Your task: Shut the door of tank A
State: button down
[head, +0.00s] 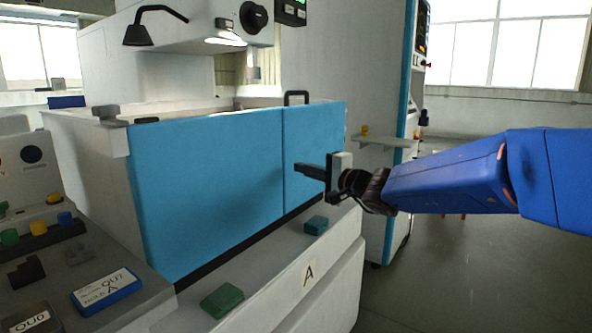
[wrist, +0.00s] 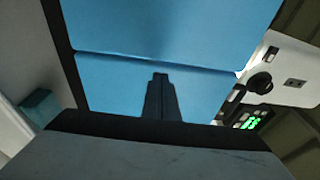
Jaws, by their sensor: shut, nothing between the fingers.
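Tank A's blue front shows in the head view as a wide left panel (head: 208,190) and a narrower right panel (head: 314,145), split by an upright seam. A dark handle (head: 296,95) stands at the top near the seam. The panels look nearly in line; I cannot tell whether the door is fully closed. My gripper (head: 297,169) is shut and empty, its fingertips in front of the right panel near the seam. In the wrist view the closed fingers (wrist: 160,77) point at the blue front (wrist: 100,85); contact is unclear.
A grey bench with small parts (head: 106,291) is at lower left. A cabinet with a small shelf (head: 383,141) stands behind. Open floor (head: 470,270) lies at right.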

jog(key=s+f+n+g, duration=0.2)
jog(key=s+n, duration=0.1)
jog(key=s, duration=0.7)
jog(key=s+f+n+g, duration=0.2)
jog(key=s+f+n, duration=0.1)
jog(key=s, duration=0.7)
jog(key=s+d+f+n+g+h, duration=0.1)
jog(key=s+d+f+g+h, duration=0.1)
jog(key=s+d+f+h, duration=0.4)
jog(key=s+d+f+n+g+h, duration=0.2)
jog(key=s+d+f+h, duration=0.4)
jog(key=s+d+f, duration=0.7)
jog(key=s+d, duration=0.2)
jog(key=d, duration=0.4)
jog(key=shift+d+f, duration=0.15)
jog(key=shift+d, duration=0.2)
